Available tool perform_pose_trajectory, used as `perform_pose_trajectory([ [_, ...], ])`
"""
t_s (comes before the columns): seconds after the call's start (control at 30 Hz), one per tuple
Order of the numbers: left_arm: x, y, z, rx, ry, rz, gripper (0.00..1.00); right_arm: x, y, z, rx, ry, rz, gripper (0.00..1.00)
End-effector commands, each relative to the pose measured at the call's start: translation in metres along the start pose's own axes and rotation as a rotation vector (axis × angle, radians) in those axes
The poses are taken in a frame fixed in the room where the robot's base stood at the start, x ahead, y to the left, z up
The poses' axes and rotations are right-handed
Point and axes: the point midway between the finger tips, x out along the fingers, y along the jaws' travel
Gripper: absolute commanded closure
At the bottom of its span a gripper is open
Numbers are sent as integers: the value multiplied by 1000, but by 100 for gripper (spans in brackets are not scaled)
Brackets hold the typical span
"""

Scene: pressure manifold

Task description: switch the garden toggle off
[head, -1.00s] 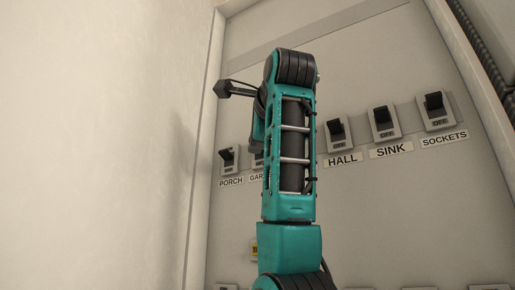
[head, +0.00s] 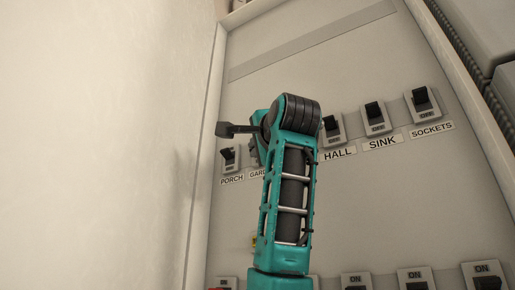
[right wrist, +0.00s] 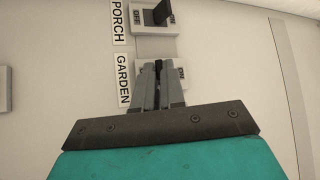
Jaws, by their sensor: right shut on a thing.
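The garden toggle (right wrist: 180,73) is in the upper middle of the right wrist view, a pale plate beside the GARDEN label (right wrist: 123,80). My right gripper (right wrist: 158,72) is over it, its grey fingers shut around the small black lever (right wrist: 158,65). The fingers hide most of the plate, so I cannot tell which way the lever points. In the head view my right arm covers the toggle, and only part of its label (head: 258,173) shows. My left gripper is in neither current view.
The porch toggle (head: 230,157) is just left of the garden one. The hall (head: 332,127), sink (head: 375,117) and sockets (head: 421,102) toggles run to the right. A lower row of toggles (head: 416,280) shows ON. The panel between the rows is bare.

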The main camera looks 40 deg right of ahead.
Motion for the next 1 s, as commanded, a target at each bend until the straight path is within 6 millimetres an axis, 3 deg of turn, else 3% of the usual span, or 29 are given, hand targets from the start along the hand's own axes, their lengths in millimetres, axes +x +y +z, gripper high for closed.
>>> perform_pose_trajectory([
  [0.27,0,-1,-1,0,2,-1,57,0,1,1,-3,-3,3,100],
  [0.3,0,-1,-1,0,2,-1,57,0,1,1,-3,-3,3,90],
  [0.4,0,-1,-1,0,2,-2,57,0,1,1,-2,-3,3,80],
  [0.67,0,-2,0,-1,0,-3,57,-1,0,1,-1,-2,1,80],
  [0.83,2,-1,7,-3,-7,-2,57,-18,1,1,0,0,-3,80],
  [1.0,5,1,13,-6,-16,4,57,-55,1,1,2,-1,-5,80],
])
